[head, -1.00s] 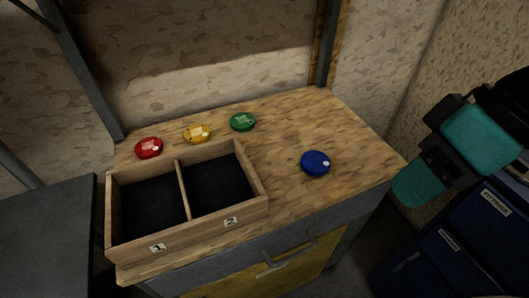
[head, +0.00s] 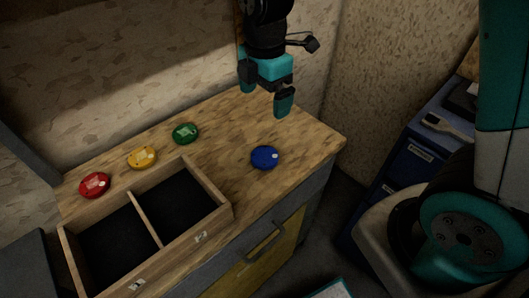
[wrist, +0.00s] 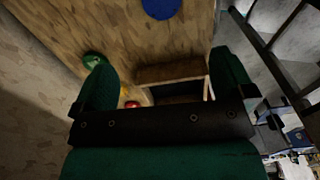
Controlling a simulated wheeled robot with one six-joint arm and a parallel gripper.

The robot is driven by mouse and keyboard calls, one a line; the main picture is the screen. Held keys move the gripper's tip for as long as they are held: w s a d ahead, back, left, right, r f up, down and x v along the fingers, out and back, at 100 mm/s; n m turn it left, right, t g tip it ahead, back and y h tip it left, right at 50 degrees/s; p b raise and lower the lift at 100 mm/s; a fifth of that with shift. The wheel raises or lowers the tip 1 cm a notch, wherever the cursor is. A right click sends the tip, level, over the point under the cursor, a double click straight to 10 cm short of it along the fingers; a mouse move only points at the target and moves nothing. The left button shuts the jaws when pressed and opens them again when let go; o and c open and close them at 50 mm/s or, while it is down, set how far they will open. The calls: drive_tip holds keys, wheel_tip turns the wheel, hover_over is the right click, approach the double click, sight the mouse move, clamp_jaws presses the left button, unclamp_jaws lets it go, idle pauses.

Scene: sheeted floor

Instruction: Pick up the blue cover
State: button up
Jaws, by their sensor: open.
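The blue cover (head: 265,157) is a round disc lying flat on the wooden cabinet top, right of the box in the head view. It also shows at the top edge of the wrist view (wrist: 160,8), partly cut off. My gripper (head: 264,98) is open and empty. It hangs above the back of the cabinet top, apart from the blue cover. In the wrist view its two green fingers (wrist: 166,75) are spread wide with nothing between them.
A wooden two-compartment box (head: 218,213) stands at the front left, its compartments empty. Red (head: 95,185), yellow (head: 142,157) and green (head: 185,133) covers lie behind it. The wood around the blue cover is clear. A blue drawer unit (head: 405,160) stands at right.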

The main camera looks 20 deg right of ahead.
drive_tip(key=p, duration=0.1)
hover_over(265, 155)
drive_tip(key=shift+n, duration=0.3)
drive_tip(key=f, duration=1.2)
drive_tip(key=shift+w+f, duration=0.25)
drive_tip(key=shift+s+f+p, duration=0.15)
drive_tip(key=shift+f+p, duration=0.15)
drive_tip(key=shift+f, duration=1.05)
drive_tip(key=shift+s+f+p, duration=0.15)
drive_tip(key=shift+f+p, duration=0.15)
drive_tip(key=shift+f, duration=1)
drive_tip(key=c, duration=1.1)
drive_tip(key=shift+o, duration=0.2)
drive_tip(key=shift+r, duration=0.15)
